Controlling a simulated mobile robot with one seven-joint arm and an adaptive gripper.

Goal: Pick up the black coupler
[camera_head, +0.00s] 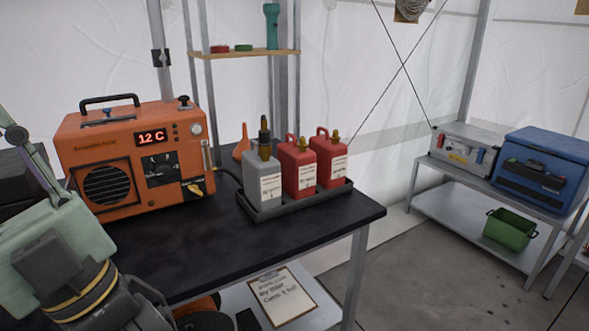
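A small black fitting (264,128), which looks like the black coupler, stands upright above the brass-coloured cap of the grey jug (263,182). I cannot tell whether it is joined to the cap or stands just behind it. The grey jug is at the left end of a dark tray (270,213) on the black-topped table (190,250). Part of my arm shows at the lower left, well to the left of the tray and nearer the camera. The fingers of my gripper do not show.
Two red jugs (298,170) share the tray. An orange machine (135,160) reading "12 C" stands left, with a black hose beside it. An orange funnel (242,145) is behind the tray. The table's front middle is clear. A clipboard (282,297) lies below.

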